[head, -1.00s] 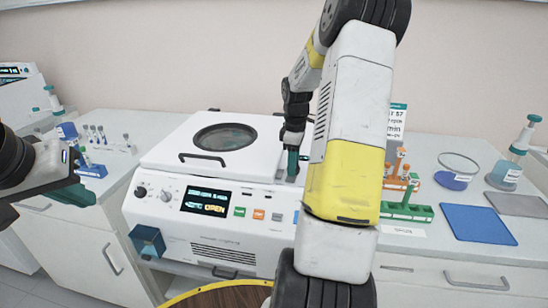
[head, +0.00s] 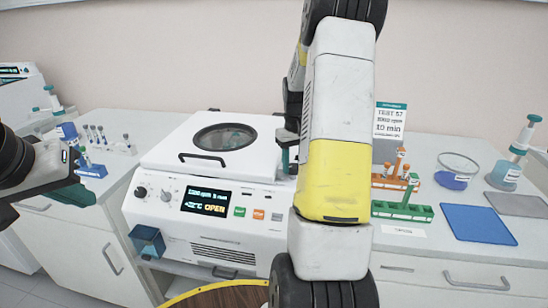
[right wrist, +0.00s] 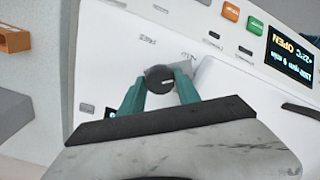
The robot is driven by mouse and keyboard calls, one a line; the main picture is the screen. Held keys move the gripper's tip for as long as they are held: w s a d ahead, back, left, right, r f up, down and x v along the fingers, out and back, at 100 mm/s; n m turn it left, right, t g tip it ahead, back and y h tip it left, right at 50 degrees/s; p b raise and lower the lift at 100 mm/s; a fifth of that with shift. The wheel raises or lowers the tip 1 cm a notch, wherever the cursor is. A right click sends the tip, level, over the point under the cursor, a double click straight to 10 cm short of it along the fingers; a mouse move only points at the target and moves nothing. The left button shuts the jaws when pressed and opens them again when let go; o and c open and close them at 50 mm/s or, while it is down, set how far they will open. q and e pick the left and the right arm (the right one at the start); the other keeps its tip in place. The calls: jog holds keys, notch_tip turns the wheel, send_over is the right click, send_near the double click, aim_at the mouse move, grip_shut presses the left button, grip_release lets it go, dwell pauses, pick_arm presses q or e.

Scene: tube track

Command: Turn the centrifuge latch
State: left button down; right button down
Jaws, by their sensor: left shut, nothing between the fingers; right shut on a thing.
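The white centrifuge (head: 160,215) stands on the bench with its round-windowed lid (head: 222,137) down. Its display (head: 206,201) reads OPEN. The latch is a small dark round knob (right wrist: 160,79) with a pale mark, on the white top panel in the right wrist view. My right gripper (right wrist: 160,82) is shut on this knob, one teal finger on each side. In the head view my right arm hides the knob and most of that gripper. My left gripper (head: 74,190) is shut and empty at the left, apart from the centrifuge.
Tube racks (head: 403,211) stand on the bench right of the centrifuge, with a blue mat (head: 477,223) beside them. A sign (head: 389,121) stands behind. More small tubes (head: 100,138) are at the left. A round wooden surface (head: 225,298) is in front.

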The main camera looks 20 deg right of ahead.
aim_at(293, 166)
jog(key=m, duration=0.6)
jog(key=shift+m, duration=0.4)
dwell(0.4)
jog(key=c, duration=0.9)
grip_release()
jog(key=shift+o, duration=0.2)
notch_tip(293, 166, up, 7)
jog(key=shift+r, duration=0.4)
